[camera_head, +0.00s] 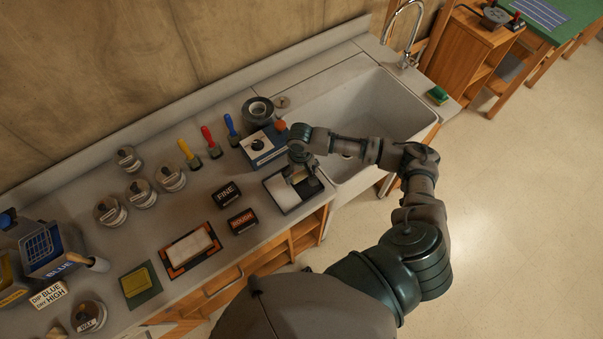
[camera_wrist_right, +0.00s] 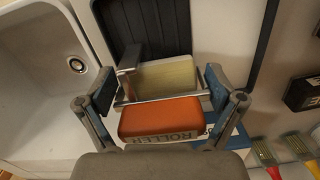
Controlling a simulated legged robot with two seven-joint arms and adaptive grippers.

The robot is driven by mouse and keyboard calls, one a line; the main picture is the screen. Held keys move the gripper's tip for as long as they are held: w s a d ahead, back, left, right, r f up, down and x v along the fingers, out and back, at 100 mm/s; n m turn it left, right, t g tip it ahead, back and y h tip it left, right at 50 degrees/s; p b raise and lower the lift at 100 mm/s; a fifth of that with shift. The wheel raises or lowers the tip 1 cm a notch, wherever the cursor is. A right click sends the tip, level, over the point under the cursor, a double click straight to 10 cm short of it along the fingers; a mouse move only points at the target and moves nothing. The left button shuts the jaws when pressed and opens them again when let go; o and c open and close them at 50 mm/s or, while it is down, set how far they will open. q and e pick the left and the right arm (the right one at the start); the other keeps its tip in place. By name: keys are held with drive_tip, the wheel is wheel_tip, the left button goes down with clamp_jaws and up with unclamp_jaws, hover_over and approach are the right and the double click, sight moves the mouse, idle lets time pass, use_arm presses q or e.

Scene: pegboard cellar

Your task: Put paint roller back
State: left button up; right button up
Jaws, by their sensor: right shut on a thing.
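The paint roller has a cream sleeve, a metal frame and an orange handle (camera_wrist_right: 160,117) in the right wrist view. My right gripper (camera_wrist_right: 160,92) is shut on the roller, with a finger on each side. In the head view, the gripper (camera_head: 300,160) is above the paint tray (camera_head: 314,187), and an orange end (camera_head: 281,126) shows beside it. The tray has a dark ribbed floor and a pale rim. The sleeve lies over the tray; I cannot tell whether it touches. A partly hidden label reading ROLLER (camera_wrist_right: 178,136) shows behind the handle. My left gripper is out of view.
A blue-and-white box (camera_head: 262,146) stands behind the tray. The sink (camera_head: 340,105) is to the right. FINE (camera_head: 226,195) and ROUGH (camera_head: 242,221) blocks are left of the tray. Brushes (camera_head: 211,144) and several jars stand farther left. The counter's front edge is close to the tray.

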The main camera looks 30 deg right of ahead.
drive_tip(key=shift+a, duration=0.45)
drive_tip(key=shift+a+f, duration=0.1)
drive_tip(key=shift+a, duration=0.15)
drive_tip(key=o, duration=0.8)
drive_tip(key=shift+d, duration=0.1)
drive_tip(key=shift+c, duration=0.2)
drive_tip(key=shift+d+f, duration=0.1)
drive_tip(key=shift+d, duration=0.3)
drive_tip(key=shift+d+r, duration=0.1)
drive_tip(key=shift+r, duration=0.35)
drive_tip(key=r, duration=1.1)
drive_tip(key=shift+w+a, duration=0.2)
drive_tip(key=shift+a, duration=0.2)
drive_tip(key=shift+r, duration=0.2)
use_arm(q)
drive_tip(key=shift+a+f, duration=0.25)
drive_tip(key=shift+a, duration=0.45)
use_arm(e)
drive_tip(key=shift+d, duration=0.25)
